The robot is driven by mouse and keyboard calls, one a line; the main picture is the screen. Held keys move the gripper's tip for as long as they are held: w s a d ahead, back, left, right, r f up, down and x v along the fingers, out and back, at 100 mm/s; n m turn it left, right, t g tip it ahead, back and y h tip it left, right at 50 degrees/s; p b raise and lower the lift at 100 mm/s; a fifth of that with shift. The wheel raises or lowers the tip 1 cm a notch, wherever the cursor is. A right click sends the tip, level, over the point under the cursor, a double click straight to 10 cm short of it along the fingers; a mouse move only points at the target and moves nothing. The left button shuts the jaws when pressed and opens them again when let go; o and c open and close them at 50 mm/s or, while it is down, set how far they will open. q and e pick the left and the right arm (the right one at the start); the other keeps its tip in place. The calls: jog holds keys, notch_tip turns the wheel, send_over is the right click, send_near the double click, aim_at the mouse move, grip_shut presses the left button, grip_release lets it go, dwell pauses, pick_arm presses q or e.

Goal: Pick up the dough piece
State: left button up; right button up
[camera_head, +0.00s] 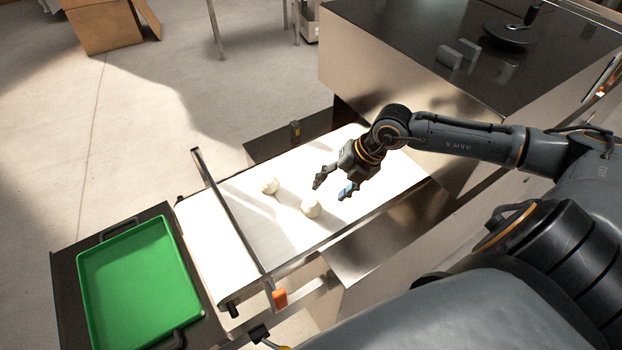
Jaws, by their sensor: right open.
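Two pale, round dough pieces lie on a white conveyor belt (240,219). The nearer dough piece (311,207) is close to the fingertips of my right gripper. The other dough piece (269,186) lies farther left and back on the belt. My right gripper (331,189) is open and empty, with its fingers pointing down and left over the belt. Whether a fingertip touches the nearer piece, I cannot tell. My left gripper is not in view.
A green tray (86,271) sits on a dark stand at the lower left, beyond the belt's end. A thin bar (228,212) crosses over the belt. A large steel machine (345,68) with a dark top stands behind. Open floor lies at the upper left.

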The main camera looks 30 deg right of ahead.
aim_at(316, 201)
jog(key=x, duration=0.1)
jog(key=b+x, duration=0.1)
jog(key=shift+w+f, duration=0.3)
jog(key=shift+w, duration=0.05)
jog(key=shift+b+x, duration=0.7)
jog(key=shift+x, duration=0.5)
jog(key=shift+w+a+f+b, duration=0.1)
jog(key=shift+a+f+b, duration=0.25)
jog(key=shift+f, duration=0.15)
jog(key=shift+w+a+f+b, duration=0.1)
jog(key=shift+a+f+b, duration=0.2)
jog(key=shift+f, duration=0.25)
jog(key=shift+w+f, duration=0.1)
jog(key=shift+f, duration=0.15)
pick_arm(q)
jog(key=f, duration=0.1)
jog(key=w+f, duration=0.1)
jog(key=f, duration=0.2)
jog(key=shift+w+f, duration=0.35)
pick_arm(e)
jog(key=c, duration=0.9)
